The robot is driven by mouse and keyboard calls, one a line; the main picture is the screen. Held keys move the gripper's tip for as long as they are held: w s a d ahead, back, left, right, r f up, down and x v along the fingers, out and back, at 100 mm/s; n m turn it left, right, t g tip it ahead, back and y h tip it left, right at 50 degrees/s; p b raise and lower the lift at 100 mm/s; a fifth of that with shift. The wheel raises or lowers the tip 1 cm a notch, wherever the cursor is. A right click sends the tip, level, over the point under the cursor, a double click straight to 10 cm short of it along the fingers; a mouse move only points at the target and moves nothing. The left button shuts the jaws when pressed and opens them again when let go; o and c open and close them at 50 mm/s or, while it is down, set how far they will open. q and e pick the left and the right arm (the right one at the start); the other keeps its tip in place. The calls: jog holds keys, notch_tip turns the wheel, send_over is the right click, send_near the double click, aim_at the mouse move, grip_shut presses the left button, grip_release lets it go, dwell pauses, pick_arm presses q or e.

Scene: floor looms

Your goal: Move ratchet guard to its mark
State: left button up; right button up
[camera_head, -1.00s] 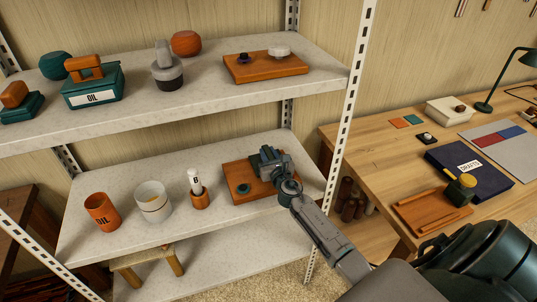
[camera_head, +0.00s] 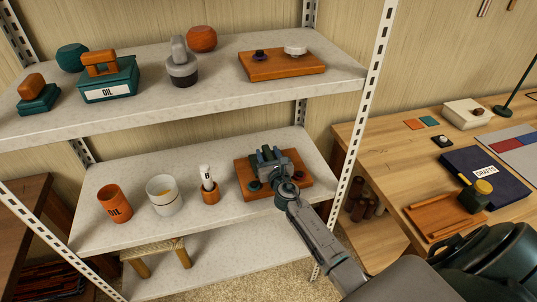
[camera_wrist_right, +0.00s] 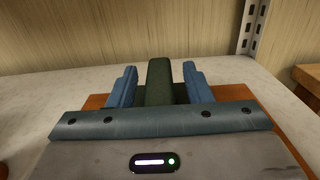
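My right gripper (camera_head: 268,158) is over an orange-brown wooden board (camera_head: 298,193) on the lower shelf. In the right wrist view the two blue fingers of the gripper (camera_wrist_right: 160,85) stand apart, one on each side of a dark green bar (camera_wrist_right: 160,82). A narrow gap shows on both sides of the bar. The bar may be the ratchet guard; its lower part is hidden by the gripper body. A small teal disc (camera_head: 253,186) sits on the board left of the gripper. I cannot make out a mark. My left gripper is not in view.
Left of the board stand a small bottle in an orange holder (camera_head: 209,185), a white jar (camera_head: 165,197) and an orange oil cup (camera_head: 114,204). The upper shelf (camera_head: 215,85) hangs above. A shelf post (camera_head: 357,150) is close right of my arm, before a desk (camera_head: 385,150).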

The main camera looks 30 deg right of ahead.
jog(key=v, duration=1)
jog(key=shift+s+a, duration=0.15)
jog(key=shift+s, duration=0.2)
